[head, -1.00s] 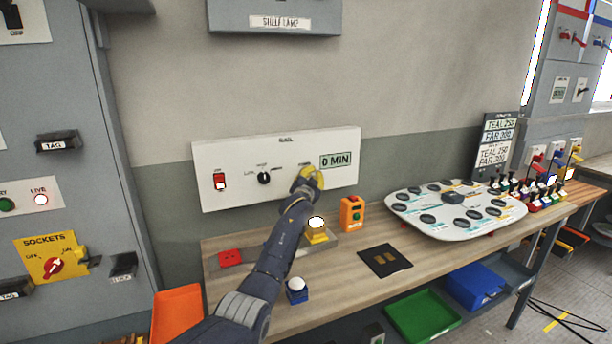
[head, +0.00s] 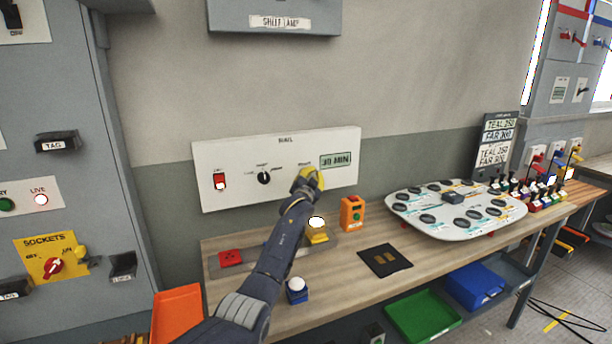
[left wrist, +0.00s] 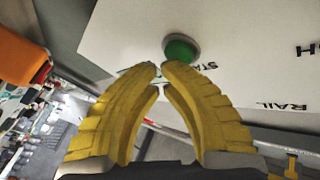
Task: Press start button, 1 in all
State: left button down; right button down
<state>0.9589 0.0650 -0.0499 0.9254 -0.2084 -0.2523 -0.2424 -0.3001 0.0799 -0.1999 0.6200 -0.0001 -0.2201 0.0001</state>
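The white rail panel (head: 235,165) stands against the wall at the back of the bench. The green start button (left wrist: 180,48) shows in the left wrist view, just beyond my left fingertips; in the head view my gripper hides it. My left gripper (head: 309,180) is at the right part of the panel. Its yellow fingers (left wrist: 160,68) are brought together at the tips with nothing between them. I cannot tell whether the tips touch the button. The panel's display (head: 336,160) appears to read 30 MIN. My right gripper is not in view.
The panel also has a red switch (head: 219,181) and a black knob (head: 264,178). A yellow-based button box (head: 318,235), an orange box (head: 351,213) and a blue-based button box (head: 297,290) stand near my forearm. A white oval board (head: 455,230) lies to the right.

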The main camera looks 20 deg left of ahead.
pick_arm(q)
jog(key=shift+s+d, duration=0.35)
jog(key=shift+s, duration=0.1)
jog(key=shift+s+d, duration=1.65)
jog(key=shift+s, duration=0.2)
